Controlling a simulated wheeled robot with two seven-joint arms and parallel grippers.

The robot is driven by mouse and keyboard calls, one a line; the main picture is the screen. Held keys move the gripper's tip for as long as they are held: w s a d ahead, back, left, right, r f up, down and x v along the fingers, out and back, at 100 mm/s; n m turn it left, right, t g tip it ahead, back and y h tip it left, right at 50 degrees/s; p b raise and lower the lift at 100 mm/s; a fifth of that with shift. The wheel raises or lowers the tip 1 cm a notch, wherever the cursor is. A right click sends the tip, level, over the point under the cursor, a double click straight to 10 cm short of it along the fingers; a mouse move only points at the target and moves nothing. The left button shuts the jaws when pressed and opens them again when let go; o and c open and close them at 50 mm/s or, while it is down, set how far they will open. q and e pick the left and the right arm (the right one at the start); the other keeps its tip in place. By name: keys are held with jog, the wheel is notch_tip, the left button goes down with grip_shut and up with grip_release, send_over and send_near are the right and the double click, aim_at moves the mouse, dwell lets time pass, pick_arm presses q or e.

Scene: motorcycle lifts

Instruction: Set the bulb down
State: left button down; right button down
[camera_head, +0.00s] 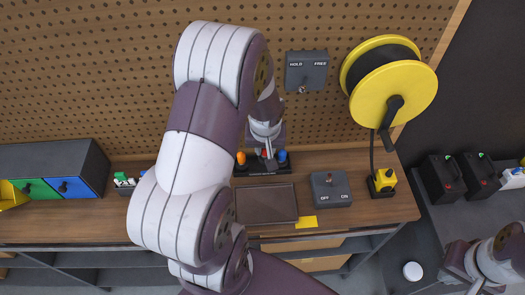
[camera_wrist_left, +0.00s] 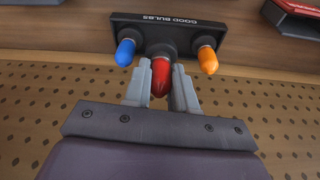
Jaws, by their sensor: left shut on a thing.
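The red bulb (camera_wrist_left: 161,78) is between the two fingers of my left gripper (camera_wrist_left: 160,88), which is shut on it. It stands at the middle place of the black rack marked GOOD BULBS (camera_wrist_left: 228,34); whether it is fully seated I cannot tell. A blue bulb (camera_wrist_left: 125,52) and an orange bulb (camera_wrist_left: 207,59) stand on either side in that rack. In the head view my left gripper (camera_head: 267,150) is over the rack (camera_head: 262,170), between the orange bulb (camera_head: 241,158) and the blue bulb (camera_head: 282,157). My right gripper (camera_head: 462,275) is at the lower right, its fingers unclear.
A dark flat tray (camera_head: 266,204) lies in front of the rack. A HOLD/FREE switch (camera_head: 306,71) and yellow reel (camera_head: 422,85) are on the pegboard.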

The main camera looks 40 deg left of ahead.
aim_at(262, 155)
pick_arm(q)
jog(key=shift+w+a+f, duration=0.2)
jog(key=shift+a+f, duration=0.4)
jog(key=shift+a, duration=0.25)
jog(key=x, duration=0.3)
jog(key=shift+s+d+f, duration=0.2)
jog(key=shift+d+f, duration=0.05)
jog(key=shift+f, duration=0.25)
jog(key=shift+s+f+b, duration=0.1)
jog(key=shift+f+b, duration=0.05)
jog(key=shift+b, duration=0.2)
jog(key=c, duration=0.9)
grip_release()
jog(key=v, duration=1.2)
jog(key=s+d+m, duration=0.2)
jog(key=d, duration=0.2)
jog(key=s+d+m+h, duration=0.1)
jog(key=s+d+m, duration=0.1)
jog(key=d, duration=0.2)
jog(key=s+d+r+m+g, duration=0.1)
jog(key=s+d+m, duration=0.1)
jog(key=d+m, duration=0.1)
jog(key=shift+d+h+p, duration=0.3)
jog(key=shift+d+p, duration=0.05)
jog(key=shift+d, duration=0.3)
